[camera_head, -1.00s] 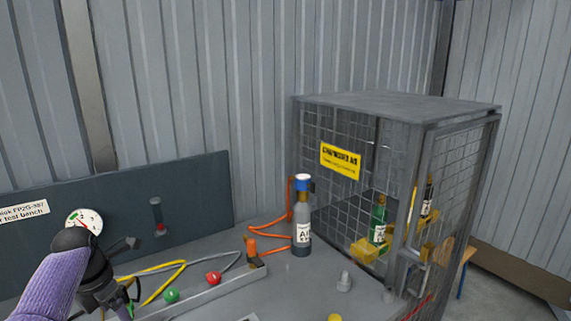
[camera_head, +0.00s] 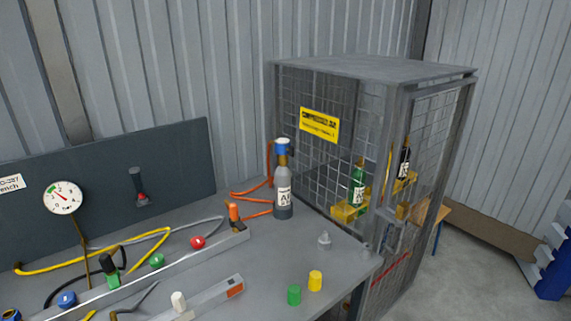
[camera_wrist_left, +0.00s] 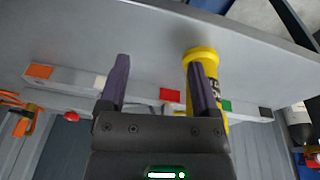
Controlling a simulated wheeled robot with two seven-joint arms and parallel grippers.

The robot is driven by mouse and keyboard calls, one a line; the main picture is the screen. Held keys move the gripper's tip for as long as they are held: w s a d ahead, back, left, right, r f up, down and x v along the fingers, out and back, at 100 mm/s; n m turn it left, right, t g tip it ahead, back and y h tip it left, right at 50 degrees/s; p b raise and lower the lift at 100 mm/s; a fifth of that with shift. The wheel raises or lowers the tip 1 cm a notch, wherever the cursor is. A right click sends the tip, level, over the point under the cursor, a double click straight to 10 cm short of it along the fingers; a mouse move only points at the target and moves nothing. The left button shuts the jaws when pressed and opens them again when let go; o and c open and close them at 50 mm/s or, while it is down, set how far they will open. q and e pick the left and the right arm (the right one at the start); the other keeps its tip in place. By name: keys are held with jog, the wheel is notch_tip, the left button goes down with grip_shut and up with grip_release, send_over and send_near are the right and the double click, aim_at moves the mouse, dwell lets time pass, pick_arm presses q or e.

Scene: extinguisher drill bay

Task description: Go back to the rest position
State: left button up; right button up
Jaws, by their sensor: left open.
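My left gripper (camera_wrist_left: 160,88) shows in the left wrist view, open, its two dark purple fingers apart with nothing visible between them. A yellow cylinder (camera_wrist_left: 203,56) with dark lettering lies beyond the right-hand finger, which partly hides it; I cannot tell whether they touch. In the head view neither of my arms shows, and my right gripper is in no view.
A grey bench (camera_head: 262,263) carries a grey bottle (camera_head: 283,190) with a blue top, hoses, coloured knobs, and green (camera_head: 294,295) and yellow (camera_head: 315,281) caps. A wire cage (camera_head: 318,165) holding bottles stands on the right. A gauge (camera_head: 62,197) is on the back panel.

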pick_arm(q)
jog(key=s+d+r+m+t+h, duration=0.1)
jog(key=s+d+r+m, duration=0.15)
jog(key=s+m, duration=0.4)
jog(key=s+d+r+m, duration=0.2)
jog(key=s+d+m, duration=0.25)
jog(key=s, duration=0.25)
jog(key=s+f+g+b, duration=0.1)
jog(key=s+f, duration=0.1)
jog(key=f, duration=0.9)
jog(key=s+f+b, duration=0.1)
jog(key=s+f, duration=0.1)
jog(key=f, duration=0.8)
jog(key=s+a+f+m+g, duration=0.1)
jog(key=s+a+f, duration=0.2)
jog(key=s+f, duration=0.7)
jog(key=shift+s+b, duration=0.35)
jog(key=shift+s, duration=0.5)
